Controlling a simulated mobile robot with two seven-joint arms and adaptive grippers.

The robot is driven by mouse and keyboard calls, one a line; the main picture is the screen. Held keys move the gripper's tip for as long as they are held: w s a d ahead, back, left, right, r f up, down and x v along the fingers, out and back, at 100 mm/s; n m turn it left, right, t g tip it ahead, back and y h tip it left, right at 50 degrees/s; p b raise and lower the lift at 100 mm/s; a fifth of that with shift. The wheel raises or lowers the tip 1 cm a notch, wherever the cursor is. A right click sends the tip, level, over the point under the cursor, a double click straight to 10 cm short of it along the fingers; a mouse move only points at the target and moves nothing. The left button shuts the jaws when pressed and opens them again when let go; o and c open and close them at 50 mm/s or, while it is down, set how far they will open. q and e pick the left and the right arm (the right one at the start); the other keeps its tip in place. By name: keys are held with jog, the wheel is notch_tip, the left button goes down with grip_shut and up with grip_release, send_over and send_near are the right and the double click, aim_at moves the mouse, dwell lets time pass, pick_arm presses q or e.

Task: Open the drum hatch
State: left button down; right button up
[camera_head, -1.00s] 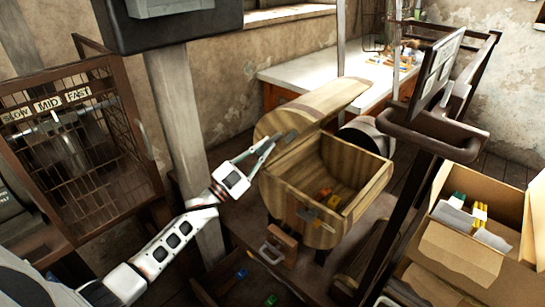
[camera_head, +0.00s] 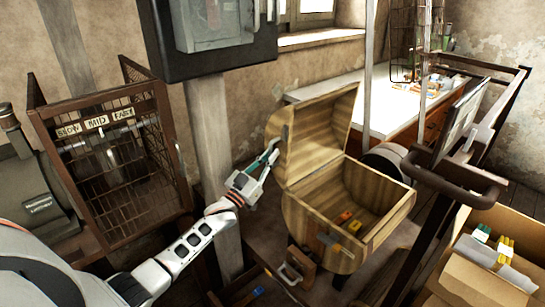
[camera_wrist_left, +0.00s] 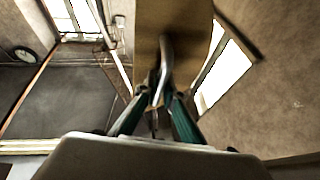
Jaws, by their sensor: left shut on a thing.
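The wooden drum (camera_head: 315,218) stands in the middle of the head view. Its curved hatch (camera_head: 318,130) is swung up and stands steeply above the opening, showing its striped inner side. Several small coloured blocks (camera_head: 345,219) lie inside the drum. My left gripper (camera_head: 273,152) is at the hatch's left edge, shut on the metal hatch handle (camera_head: 284,134). In the left wrist view the curved handle (camera_wrist_left: 165,68) runs between the green-sided fingers (camera_wrist_left: 157,103), with the hatch (camera_wrist_left: 185,25) behind it. My right gripper is out of view.
A barred cage (camera_head: 120,160) with a speed label strip stands left. A grey post (camera_head: 212,130) rises close behind my left arm. A dark metal frame with a curved bar (camera_head: 455,185) and a cardboard box (camera_head: 475,282) stand right. A white-topped bench (camera_head: 385,112) is behind.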

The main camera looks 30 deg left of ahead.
pick_arm(q)
jog(key=shift+r, duration=0.4)
jog(key=c, duration=2.1)
grip_release()
jog(key=shift+c, duration=0.2)
jog(key=shift+f, duration=0.2)
jog(key=shift+d+f, duration=0.1)
jog(key=shift+f, duration=0.1)
jog(key=v, duration=1.2)
jog(key=shift+a+r, duration=0.2)
